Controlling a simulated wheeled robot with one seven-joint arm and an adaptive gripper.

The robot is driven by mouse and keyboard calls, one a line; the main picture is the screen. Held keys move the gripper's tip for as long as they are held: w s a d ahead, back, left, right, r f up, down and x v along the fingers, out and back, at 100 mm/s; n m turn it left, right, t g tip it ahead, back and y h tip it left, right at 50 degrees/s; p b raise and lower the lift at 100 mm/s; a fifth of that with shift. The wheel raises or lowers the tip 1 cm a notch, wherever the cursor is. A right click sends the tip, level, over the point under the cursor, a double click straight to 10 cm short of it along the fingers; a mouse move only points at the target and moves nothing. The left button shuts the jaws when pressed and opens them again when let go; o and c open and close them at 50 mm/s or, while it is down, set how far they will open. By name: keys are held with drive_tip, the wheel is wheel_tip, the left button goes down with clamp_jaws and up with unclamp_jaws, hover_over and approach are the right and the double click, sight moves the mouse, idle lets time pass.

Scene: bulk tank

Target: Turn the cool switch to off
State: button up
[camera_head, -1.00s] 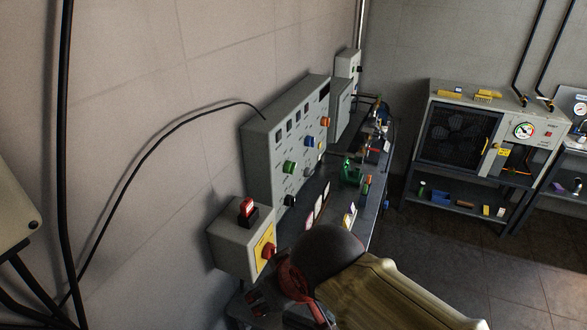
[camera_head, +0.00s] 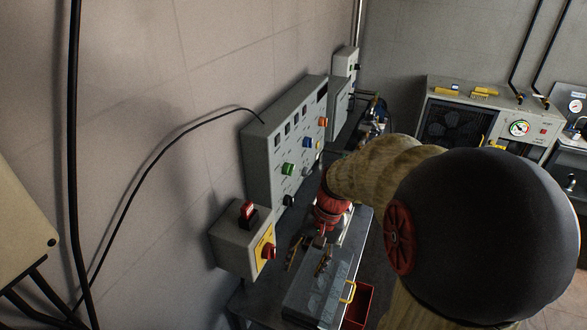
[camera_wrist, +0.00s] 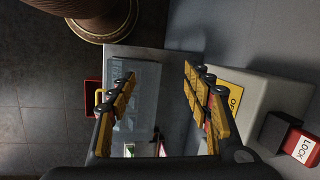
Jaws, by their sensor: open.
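The grey control panel (camera_head: 285,150) on the wall carries a green knob (camera_head: 288,168), a blue knob (camera_head: 308,142), an orange knob (camera_head: 323,122) and a black knob (camera_head: 289,200). Their labels are too small to read, so I cannot tell which is the cool switch. My gripper (camera_head: 308,258) is open and empty over the bench, below the panel and right of a grey box. In the wrist view the open fingers (camera_wrist: 160,74) are spread. The right finger partly covers the box's yellow "OFF" plate (camera_wrist: 232,94).
The grey box (camera_head: 236,243) carries a red rotary knob (camera_head: 268,252) and a red "LOCK" piece (camera_wrist: 301,147), close beside my gripper. A grey lidded case (camera_head: 314,292) lies on the bench under the gripper. A red bin (camera_head: 360,303) is beside it. My arm hides part of the bench.

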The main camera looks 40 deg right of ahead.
drive_tip(key=w+d+f+m+t+y+p, duration=0.25)
drive_tip(key=w+d+f+m+y, duration=0.25)
drive_tip(key=w+d+m, duration=0.35)
drive_tip(key=m+t+y, duration=0.2)
drive_tip(key=m+t, duration=1)
drive_tip(key=m, duration=0.1)
approach(289, 169)
drive_tip(key=w, duration=0.1)
drive_tip(key=x, duration=0.7)
drive_tip(key=shift+w+f, duration=0.35)
drive_tip(key=shift+f, duration=0.2)
drive_tip(key=shift+g, duration=0.25)
drive_tip(key=shift+c, duration=0.4)
drive_tip(key=c, duration=1.1)
